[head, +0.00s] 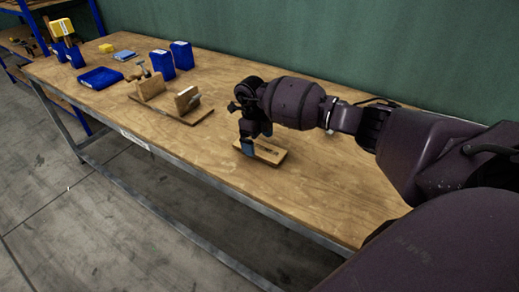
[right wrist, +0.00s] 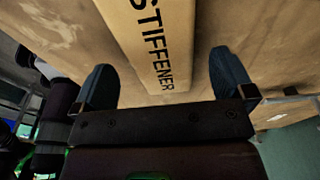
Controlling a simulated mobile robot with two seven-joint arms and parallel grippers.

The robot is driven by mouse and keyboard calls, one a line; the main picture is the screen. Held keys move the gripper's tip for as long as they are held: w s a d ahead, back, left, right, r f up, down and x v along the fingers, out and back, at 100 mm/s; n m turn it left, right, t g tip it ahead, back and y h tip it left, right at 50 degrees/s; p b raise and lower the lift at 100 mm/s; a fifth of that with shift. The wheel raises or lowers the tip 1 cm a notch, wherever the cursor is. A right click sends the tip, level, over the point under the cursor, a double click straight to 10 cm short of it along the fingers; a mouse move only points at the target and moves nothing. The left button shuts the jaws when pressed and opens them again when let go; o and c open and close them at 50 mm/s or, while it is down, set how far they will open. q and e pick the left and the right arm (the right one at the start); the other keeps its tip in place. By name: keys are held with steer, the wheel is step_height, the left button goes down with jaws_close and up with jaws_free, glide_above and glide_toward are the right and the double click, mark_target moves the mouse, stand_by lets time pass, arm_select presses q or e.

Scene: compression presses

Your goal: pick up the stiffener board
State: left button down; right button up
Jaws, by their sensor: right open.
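The stiffener board (head: 268,152) is a flat light-wood piece lying on the workbench, near its front edge. In the right wrist view the stiffener board (right wrist: 158,45) shows the black word STIFFENER and lies between the two fingers. My right gripper (head: 250,147) is over the left part of the board, pointing down; the hand hides part of the board. In the right wrist view my right gripper (right wrist: 163,82) is open, with a gap between each blue-grey finger and the board's sides. My left gripper is in neither view.
The wooden workbench (head: 210,150) is bare around the board. A wooden press (head: 170,110) with upright blocks stands to the left. Blue boxes (head: 181,55), a flat blue item (head: 100,78) and a yellow block (head: 106,48) are farther back. A green wall (head: 300,40) runs behind the bench.

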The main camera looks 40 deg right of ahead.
step_height(320, 180, down, 2)
steer(key=shift+s+f, duration=0.15)
steer(key=shift+d, duration=0.1)
steer(key=shift+c, duration=0.2)
steer(key=c, duration=0.9)
steer(key=shift+c, duration=0.2)
